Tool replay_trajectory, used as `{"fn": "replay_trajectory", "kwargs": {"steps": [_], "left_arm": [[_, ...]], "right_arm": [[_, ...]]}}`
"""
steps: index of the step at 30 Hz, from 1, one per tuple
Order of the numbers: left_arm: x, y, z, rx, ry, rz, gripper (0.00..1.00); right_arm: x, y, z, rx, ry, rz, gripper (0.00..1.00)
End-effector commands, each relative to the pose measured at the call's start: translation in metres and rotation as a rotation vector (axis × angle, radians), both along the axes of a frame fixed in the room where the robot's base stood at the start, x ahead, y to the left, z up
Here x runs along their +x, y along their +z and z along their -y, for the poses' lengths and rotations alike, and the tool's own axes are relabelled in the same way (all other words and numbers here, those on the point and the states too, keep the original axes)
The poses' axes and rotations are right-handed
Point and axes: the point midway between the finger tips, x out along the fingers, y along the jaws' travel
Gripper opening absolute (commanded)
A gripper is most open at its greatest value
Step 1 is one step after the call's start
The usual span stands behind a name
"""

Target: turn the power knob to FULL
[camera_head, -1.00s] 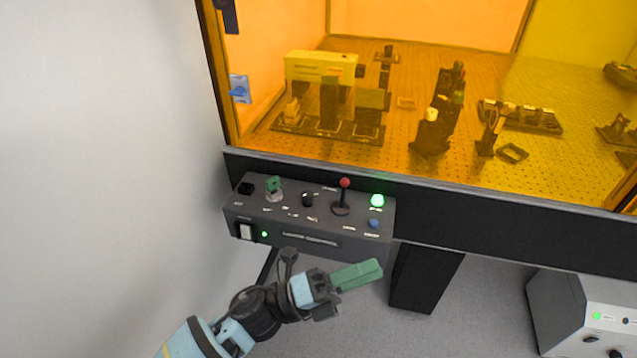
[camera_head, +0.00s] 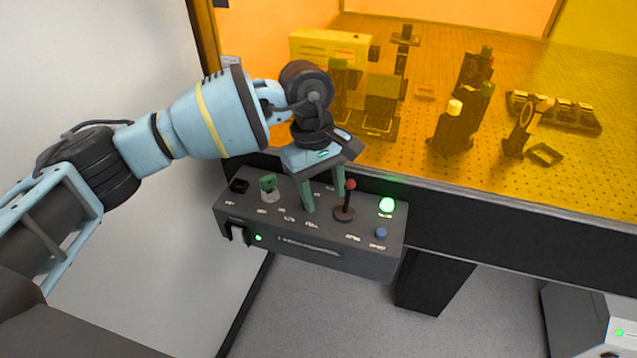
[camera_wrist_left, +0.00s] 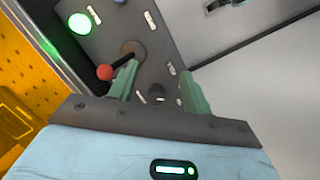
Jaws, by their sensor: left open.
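The grey control box (camera_head: 300,255) hangs at the front of the bench. My left gripper (camera_head: 324,202) is above the box, pointing down, with its two green fingers apart. In the head view the gripper covers the place of the black power knob. My right gripper is not in view.
A red-tipped lever (camera_head: 350,186) stands close beside the right finger. A lit green lamp (camera_head: 387,205) and a blue button (camera_head: 381,233) are on the right. The orange enclosure window (camera_head: 440,70) rises behind.

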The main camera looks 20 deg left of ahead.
Motion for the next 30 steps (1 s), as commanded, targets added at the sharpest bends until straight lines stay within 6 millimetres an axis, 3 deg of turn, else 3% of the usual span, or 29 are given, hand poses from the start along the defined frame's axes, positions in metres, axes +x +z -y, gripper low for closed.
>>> {"fn": "replay_trajectory", "kwargs": {"steps": [3, 6, 13, 17, 30], "left_arm": [[0.019, 0.019, -0.030, 0.126, -0.026, 0.069, 0.49], [0.025, 0.028, -0.043, 0.180, -0.036, 0.093, 0.49], [0.027, 0.030, -0.047, 0.196, -0.038, 0.100, 0.49], [0.027, 0.021, -0.047, 0.196, -0.037, 0.098, 0.49], [0.026, -0.038, -0.047, 0.194, -0.037, 0.098, 0.49]], "right_arm": [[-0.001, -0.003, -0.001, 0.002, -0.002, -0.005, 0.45], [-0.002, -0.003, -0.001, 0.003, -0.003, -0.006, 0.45], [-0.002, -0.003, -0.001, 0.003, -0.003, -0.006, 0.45], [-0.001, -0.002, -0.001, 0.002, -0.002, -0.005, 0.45], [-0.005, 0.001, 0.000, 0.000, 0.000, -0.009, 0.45]]}}
